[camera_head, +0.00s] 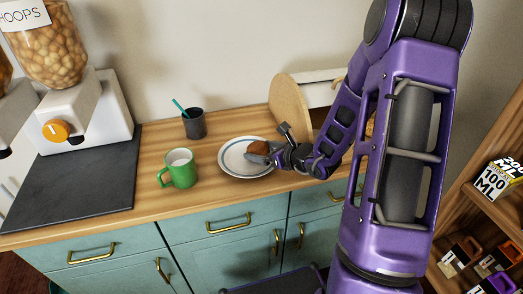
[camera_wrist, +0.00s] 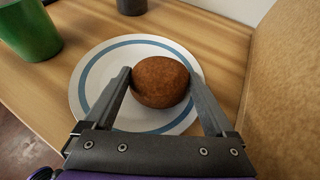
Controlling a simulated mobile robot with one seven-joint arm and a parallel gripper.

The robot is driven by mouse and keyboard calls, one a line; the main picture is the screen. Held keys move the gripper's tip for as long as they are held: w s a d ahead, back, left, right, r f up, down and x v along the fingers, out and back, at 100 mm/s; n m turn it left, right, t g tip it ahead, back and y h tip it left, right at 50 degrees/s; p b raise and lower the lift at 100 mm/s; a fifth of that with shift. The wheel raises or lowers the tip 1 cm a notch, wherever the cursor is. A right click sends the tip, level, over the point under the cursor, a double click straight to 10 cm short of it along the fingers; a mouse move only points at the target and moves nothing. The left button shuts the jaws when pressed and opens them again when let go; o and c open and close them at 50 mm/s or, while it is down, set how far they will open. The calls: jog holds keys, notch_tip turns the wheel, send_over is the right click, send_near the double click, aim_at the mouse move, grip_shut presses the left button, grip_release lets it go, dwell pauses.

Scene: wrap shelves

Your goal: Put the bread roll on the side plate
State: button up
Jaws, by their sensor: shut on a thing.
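The brown bread roll (camera_wrist: 160,82) is between the two fingers of my gripper (camera_wrist: 163,88) in the wrist view. The fingers press on its left and right sides. The side plate (camera_wrist: 96,75), white with a blue ring, lies below the roll on the counter. In the head view, my gripper (camera_head: 268,152) reaches in from the right over the plate (camera_head: 234,162), and the roll (camera_head: 258,147) shows above the plate's right half. I cannot tell whether the roll touches the plate. The gripper hides part of the plate's right side.
A green mug (camera_head: 181,170) stands left of the plate, and a dark cup with a teal stick (camera_head: 194,124) stands behind. A rounded wooden panel (camera_head: 290,104) rises close behind my gripper. A dark mat (camera_head: 80,185) with dispensers lies at the left.

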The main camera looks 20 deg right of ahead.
jog(key=o, duration=1)
jog(key=shift+f, duration=0.1)
jog(key=shift+o, duration=0.2)
jog(key=shift+r, duration=0.2)
jog(key=shift+s+d+r+p, duration=0.2)
jog(key=shift+s+p, duration=0.1)
jog(key=p+v, duration=0.1)
jog(key=v, duration=1)
jog(key=shift+s, duration=0.15)
